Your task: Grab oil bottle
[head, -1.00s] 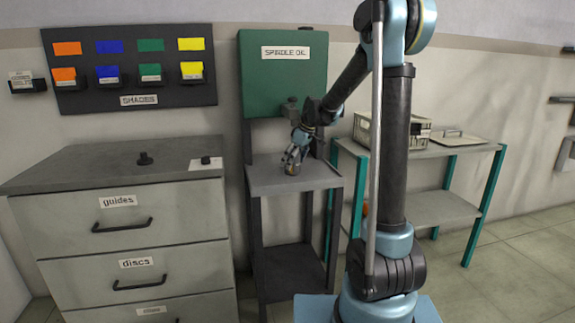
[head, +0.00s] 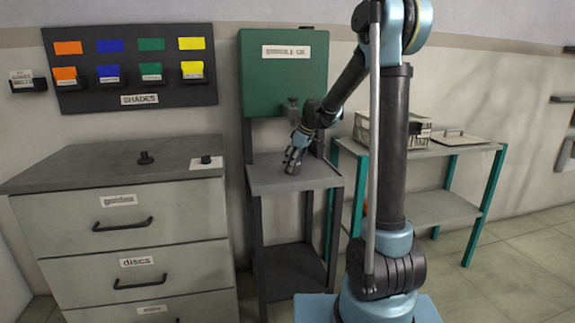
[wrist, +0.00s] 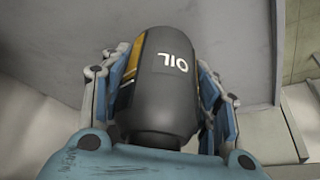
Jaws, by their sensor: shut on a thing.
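The oil bottle (wrist: 160,85) is dark grey with a yellow-edged stripe and white "OIL" lettering. In the wrist view it lies between the two blue-grey fingers of my gripper (wrist: 160,100), which are shut on its sides. In the head view my gripper (head: 292,163) is over the small grey stand (head: 320,176) below the green spindle oil cabinet (head: 283,80). The bottle is small and mostly hidden by the fingers there. I cannot tell whether its base touches the stand's top.
A drawer cabinet (head: 120,215) stands to the left, with small dark knobs on top. A teal-legged table (head: 440,152) with a crate (head: 375,130) stands to the right. A dark dispenser part (head: 290,108) hangs under the green cabinet, close to my arm.

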